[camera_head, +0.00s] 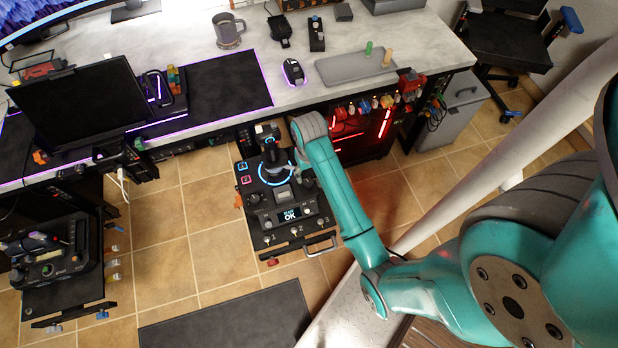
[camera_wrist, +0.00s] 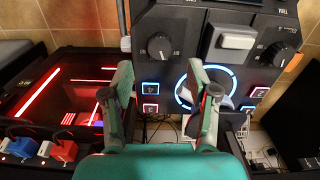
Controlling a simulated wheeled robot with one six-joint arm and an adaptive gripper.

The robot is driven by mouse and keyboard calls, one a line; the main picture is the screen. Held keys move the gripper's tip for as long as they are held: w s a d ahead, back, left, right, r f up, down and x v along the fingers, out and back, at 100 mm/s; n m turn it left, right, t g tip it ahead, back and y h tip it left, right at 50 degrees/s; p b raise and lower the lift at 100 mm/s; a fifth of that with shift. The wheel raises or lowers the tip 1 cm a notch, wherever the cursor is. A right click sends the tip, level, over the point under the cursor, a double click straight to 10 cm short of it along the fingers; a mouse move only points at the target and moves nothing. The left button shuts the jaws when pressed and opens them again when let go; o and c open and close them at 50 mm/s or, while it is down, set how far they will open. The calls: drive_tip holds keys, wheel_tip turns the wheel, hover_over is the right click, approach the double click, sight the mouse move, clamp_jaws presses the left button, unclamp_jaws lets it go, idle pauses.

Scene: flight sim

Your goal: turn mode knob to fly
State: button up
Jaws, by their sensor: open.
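A black control panel (camera_head: 283,238) stands below the desk edge in the head view, with a joystick (camera_head: 272,155) inside a blue lit ring. In the wrist view, a round dark knob with a white pointer (camera_wrist: 160,46) is on the panel's left side, and a second knob (camera_wrist: 277,53) is at the right. Their lettering is too small to read, so I cannot tell which is the mode knob. My gripper (camera_wrist: 160,72) is open and empty, its two fingers spread to either side of the left knob's column.
The panel also carries a white-grey block switch (camera_wrist: 236,37), lit square buttons (camera_wrist: 151,87) and an "OK" display (camera_head: 290,214). A second control unit (camera_head: 55,255) is at the left. The tiled floor is clear between.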

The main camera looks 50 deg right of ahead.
sight(309, 182)
wheel_tip(309, 182, up, 6)
drive_tip(key=shift+f, duration=0.1)
idle(0.7)
drive_tip(key=s+a+f+t, duration=0.1)
drive_tip(key=a+f, duration=0.1)
drive_tip(key=s+a+f+n+t, duration=0.1)
drive_tip(key=s+a+f, duration=0.1)
drive_tip(key=s+a+f+t+h, duration=0.1)
drive_tip(key=a+f, duration=0.1)
drive_tip(key=shift+s+a, duration=0.2)
drive_tip(key=shift+a, duration=0.15)
drive_tip(key=s+a+r+n+t, duration=0.3)
drive_tip(key=s+a+r+t, duration=0.6)
drive_tip(key=s, duration=0.6)
drive_tip(key=s+a+r+n+t, duration=0.1)
drive_tip(key=s+r, duration=0.1)
drive_tip(key=r, duration=0.4)
drive_tip(key=s+a+r+t+y, duration=0.1)
drive_tip(key=s+a+r, duration=0.1)
drive_tip(key=r, duration=0.5)
drive_tip(key=shift+s+a+n+t, duration=0.2)
drive_tip(key=shift+s+n+t, duration=0.2)
drive_tip(key=shift+s, duration=0.45)
drive_tip(key=shift+r, duration=0.1)
